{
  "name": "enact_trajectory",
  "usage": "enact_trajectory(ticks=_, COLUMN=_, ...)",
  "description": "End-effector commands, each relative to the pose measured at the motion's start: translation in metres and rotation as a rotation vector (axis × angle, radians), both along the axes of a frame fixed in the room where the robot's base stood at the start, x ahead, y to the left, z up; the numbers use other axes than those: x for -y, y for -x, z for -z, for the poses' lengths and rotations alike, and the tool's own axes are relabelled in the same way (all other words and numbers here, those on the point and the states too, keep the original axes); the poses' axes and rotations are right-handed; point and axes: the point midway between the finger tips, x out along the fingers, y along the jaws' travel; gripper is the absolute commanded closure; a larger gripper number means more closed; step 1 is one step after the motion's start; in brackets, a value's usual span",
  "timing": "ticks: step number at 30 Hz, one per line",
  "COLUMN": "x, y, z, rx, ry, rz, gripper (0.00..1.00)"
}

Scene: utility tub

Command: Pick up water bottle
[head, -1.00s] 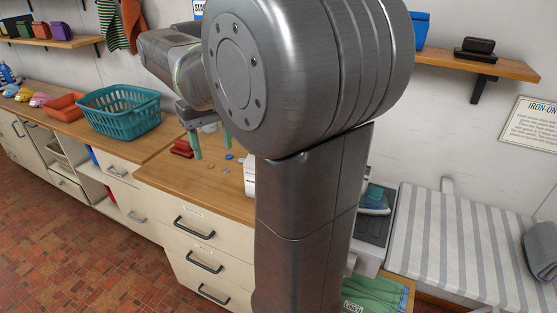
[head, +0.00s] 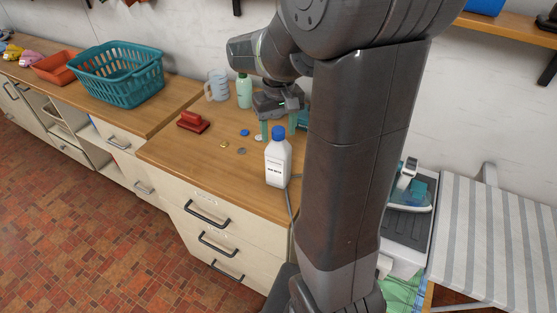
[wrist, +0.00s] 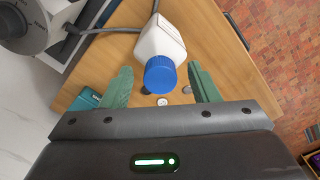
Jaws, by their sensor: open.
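The water bottle is a white bottle (head: 276,169) with a blue cap and a printed label. It stands upright on the wooden counter (head: 180,160) near its front edge. My gripper (head: 278,132) is open, its green fingers just behind the bottle in the head view. In the wrist view the bottle (wrist: 160,42) lies ahead of the fingers, with its blue cap between the lines of the two fingertips (wrist: 161,82). The jaws hold nothing.
A red stapler-like item (head: 193,122), a green bottle (head: 244,91), a clear jug (head: 216,86) and several small discs lie around. A teal basket (head: 120,75) is at left. An iron (head: 409,195) stands right of my arm. A grey cable runs beside the bottle.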

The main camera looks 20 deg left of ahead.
Motion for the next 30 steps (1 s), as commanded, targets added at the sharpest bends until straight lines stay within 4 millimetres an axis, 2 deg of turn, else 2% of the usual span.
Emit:
enact_trajectory(ticks=3, x=0.0001, y=0.0001, z=0.0106, rx=-0.001, ry=0.001, rz=0.0, gripper=0.45)
enact_trajectory(ticks=11, x=-0.0001, y=-0.0001, z=0.0124, rx=0.001, ry=-0.001, rz=0.0, gripper=0.47)
enact_trajectory(ticks=19, x=0.0, y=0.0, z=0.0124, rx=0.0, ry=0.0, rz=0.0, gripper=1.0)
enact_trajectory(ticks=30, x=-0.0001, y=0.0001, z=0.0105, rx=0.0, ry=0.0, rz=0.0, gripper=1.0)
